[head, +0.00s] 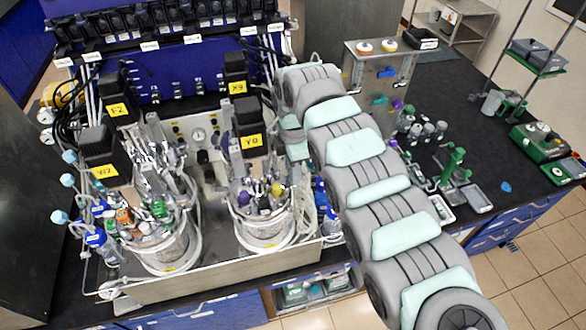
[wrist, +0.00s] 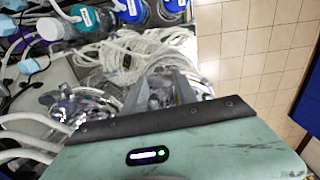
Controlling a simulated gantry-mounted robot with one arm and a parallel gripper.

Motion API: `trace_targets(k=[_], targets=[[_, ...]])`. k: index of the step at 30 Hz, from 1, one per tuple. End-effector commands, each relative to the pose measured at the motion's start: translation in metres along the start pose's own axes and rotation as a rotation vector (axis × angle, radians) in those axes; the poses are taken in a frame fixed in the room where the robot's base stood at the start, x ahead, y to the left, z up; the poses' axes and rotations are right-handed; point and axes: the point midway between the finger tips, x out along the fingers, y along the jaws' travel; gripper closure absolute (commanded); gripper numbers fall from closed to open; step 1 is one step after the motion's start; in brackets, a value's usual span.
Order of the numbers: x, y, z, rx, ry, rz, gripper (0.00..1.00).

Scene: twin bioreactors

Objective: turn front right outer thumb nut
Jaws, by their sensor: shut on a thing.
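The right bioreactor vessel (head: 262,232) stands in the metal tray, its lid crowded with fittings and tubes. My arm comes over the tray's right side. My gripper is hidden or too small to make out in the head view. In the wrist view my gripper (wrist: 160,92) has its two grey fingers close together around a small metallic piece, the thumb nut (wrist: 160,98), mostly hidden between them. The turn of the nut cannot be read. Shiny lid fittings (wrist: 85,103) lie left of the fingers.
Coiled white tubing (wrist: 130,52) and a bottle with a teal cap (wrist: 85,17) lie close beyond the fingers. The left vessel (head: 160,245) stands in the same metal tray (head: 215,272). Dark motors (head: 252,140) rise above the lids. Bench right of my arm holds small glassware.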

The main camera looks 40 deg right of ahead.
Motion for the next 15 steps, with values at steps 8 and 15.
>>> trace_targets(k=[8,15], targets=[[0.0025,0.0005,-0.0002,0.082,0.000,0.001,1.00],[0.0061,0.0005,-0.0006,0.263,0.000,0.002,1.00]])
